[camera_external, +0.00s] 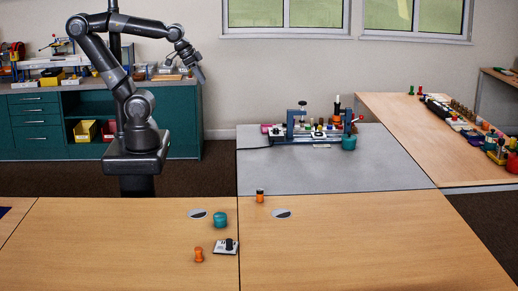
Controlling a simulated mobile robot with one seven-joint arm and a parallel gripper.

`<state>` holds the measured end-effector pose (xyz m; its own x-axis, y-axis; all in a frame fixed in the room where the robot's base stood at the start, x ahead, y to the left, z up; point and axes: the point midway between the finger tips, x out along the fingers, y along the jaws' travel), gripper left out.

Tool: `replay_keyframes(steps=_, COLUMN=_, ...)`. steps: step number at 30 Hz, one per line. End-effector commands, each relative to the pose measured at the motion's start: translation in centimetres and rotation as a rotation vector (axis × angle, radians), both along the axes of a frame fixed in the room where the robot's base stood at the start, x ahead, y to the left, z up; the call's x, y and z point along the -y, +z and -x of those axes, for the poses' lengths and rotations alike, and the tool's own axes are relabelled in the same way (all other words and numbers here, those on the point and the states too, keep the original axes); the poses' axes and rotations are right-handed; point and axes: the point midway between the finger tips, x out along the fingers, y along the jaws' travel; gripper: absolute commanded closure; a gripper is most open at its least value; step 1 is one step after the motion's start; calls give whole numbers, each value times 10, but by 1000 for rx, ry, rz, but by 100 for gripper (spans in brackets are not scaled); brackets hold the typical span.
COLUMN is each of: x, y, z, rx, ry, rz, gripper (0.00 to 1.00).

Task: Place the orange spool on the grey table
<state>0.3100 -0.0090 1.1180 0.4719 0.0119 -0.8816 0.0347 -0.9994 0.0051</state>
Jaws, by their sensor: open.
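An orange spool (198,255) stands on the wooden table at the front, left of the seam between the two front tabletops. A small orange piece with a dark band (260,196) stands farther back, right of the seam, near the grey table's front edge; it is too small to tell exactly what it is. The grey table (300,178) lies behind the front tables, its front half bare. My gripper (201,76) is open and empty, raised high at the back left, far from the spool and above the floor beside the green cabinet.
A teal round container (220,219) and a small black-and-white device (227,246) stand near the spool. A vise-like rig (302,125) with small parts and a teal pot (349,143) occupy the grey table's back. A wooden table (400,112) with many items stands right.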

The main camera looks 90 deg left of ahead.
Motion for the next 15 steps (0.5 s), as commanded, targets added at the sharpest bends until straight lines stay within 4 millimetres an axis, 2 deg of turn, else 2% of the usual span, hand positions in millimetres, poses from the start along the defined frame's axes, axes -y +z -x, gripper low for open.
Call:
replay_keyframes(steps=1, x=-4, y=2, z=8, rx=4, ry=-10, rz=-1, gripper=57)
replay_keyframes(steps=5, x=-8, y=3, z=19, rx=1, ry=-30, rz=-3, gripper=58)
replay_keyframes(steps=15, x=-9, y=3, z=20, rx=0, ry=-36, rz=-5, gripper=58)
